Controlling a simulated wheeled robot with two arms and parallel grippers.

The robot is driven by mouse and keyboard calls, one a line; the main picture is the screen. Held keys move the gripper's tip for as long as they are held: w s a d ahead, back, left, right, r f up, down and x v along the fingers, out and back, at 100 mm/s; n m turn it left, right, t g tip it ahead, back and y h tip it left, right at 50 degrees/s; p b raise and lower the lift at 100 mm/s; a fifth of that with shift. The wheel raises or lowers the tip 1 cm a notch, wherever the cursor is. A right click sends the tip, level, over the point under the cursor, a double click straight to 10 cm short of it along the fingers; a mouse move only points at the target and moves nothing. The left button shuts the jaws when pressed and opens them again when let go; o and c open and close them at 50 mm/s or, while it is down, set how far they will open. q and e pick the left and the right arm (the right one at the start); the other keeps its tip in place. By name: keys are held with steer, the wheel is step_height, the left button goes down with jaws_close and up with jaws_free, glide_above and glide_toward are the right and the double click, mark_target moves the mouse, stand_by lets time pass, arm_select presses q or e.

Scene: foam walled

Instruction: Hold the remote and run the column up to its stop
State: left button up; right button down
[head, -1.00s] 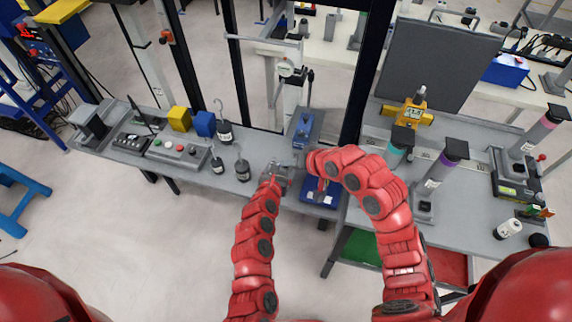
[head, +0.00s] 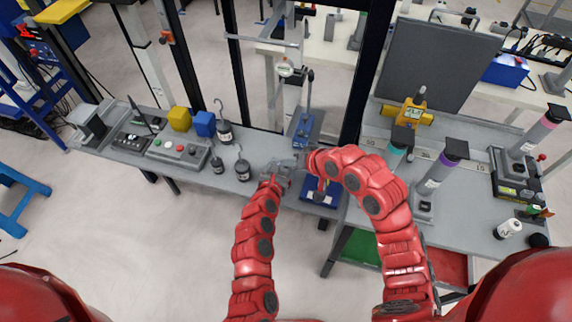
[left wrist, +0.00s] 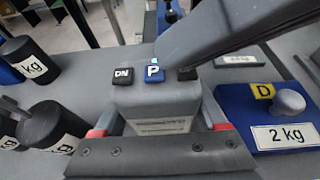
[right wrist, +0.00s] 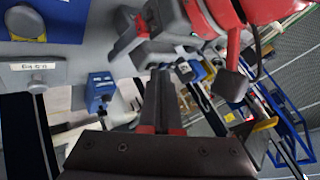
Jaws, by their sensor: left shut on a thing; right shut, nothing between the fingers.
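My left gripper (head: 283,174) is shut on the grey remote (left wrist: 155,95), held above the bench front. In the left wrist view the remote shows a black DN key, a blue P key and a cyan light behind P. A third key beside P is mostly covered by a dark bar, apparently my right gripper's fingers. My right gripper (right wrist: 160,125) is shut and empty; in the head view my own arm mostly hides it close to the remote. I cannot tell whether it presses the key. An upright column (head: 291,98) stands behind the bench, below a dial gauge (head: 286,69).
A blue 2 kg weight tray (left wrist: 275,118) lies right of the remote. Dark hooked weights (head: 242,170) and a button box (head: 178,150) stand left. A blue stand (head: 304,130) with a rod is behind. A yellow gauge (head: 411,113) stands at right.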

steer(key=shift+r, duration=0.1)
stand_by(0.3)
steer(key=shift+r, duration=0.6)
steer(key=shift+r, duration=2.55)
arm_select(q)
steer(key=o, duration=1.4)
